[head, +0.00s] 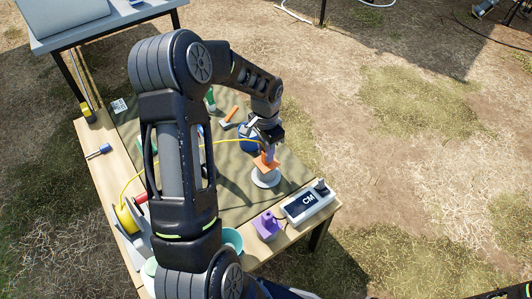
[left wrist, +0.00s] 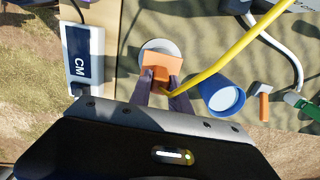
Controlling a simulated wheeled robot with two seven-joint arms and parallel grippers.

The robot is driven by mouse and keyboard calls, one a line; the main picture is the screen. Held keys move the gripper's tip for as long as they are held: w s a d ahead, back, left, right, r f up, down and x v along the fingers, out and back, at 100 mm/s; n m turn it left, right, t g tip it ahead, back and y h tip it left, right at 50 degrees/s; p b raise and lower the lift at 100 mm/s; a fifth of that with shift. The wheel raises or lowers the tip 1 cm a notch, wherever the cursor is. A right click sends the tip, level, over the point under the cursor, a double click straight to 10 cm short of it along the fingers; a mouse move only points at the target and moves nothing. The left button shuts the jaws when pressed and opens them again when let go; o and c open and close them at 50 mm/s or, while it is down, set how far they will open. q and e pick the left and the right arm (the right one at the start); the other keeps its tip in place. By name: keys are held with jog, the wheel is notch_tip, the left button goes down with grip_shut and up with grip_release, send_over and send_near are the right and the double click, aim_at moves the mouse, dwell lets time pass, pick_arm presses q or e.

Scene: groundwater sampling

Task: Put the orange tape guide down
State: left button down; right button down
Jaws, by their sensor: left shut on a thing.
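The orange tape guide (head: 264,162) is an orange block at the right part of the table. My left gripper (head: 270,151) is shut on it from above. In the left wrist view, the orange tape guide (left wrist: 161,62) sits between the purple-grey fingers of my left gripper (left wrist: 159,87). A round white disc (head: 265,179) lies right under the guide; it also shows in the left wrist view (left wrist: 152,44). I cannot tell whether guide and disc touch. A yellow tape (left wrist: 236,50) runs past the fingers.
A blue cup (head: 247,144) stands close beside my left gripper. A white box marked CM (head: 308,203) and a purple block (head: 267,226) are at the table's near right. An orange-handled tool (head: 229,115) lies farther back. The green mat (head: 296,172) is bare right of the disc.

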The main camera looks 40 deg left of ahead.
pick_arm(q)
jog(key=shift+f, duration=0.25)
jog(key=shift+f, duration=0.15)
jog(key=c, duration=1.2)
grip_release()
notch_tip(320, 180, up, 12)
jog(key=p, duration=0.2)
jog(key=shift+r+p, duration=0.2)
jog(key=shift+p, duration=0.1)
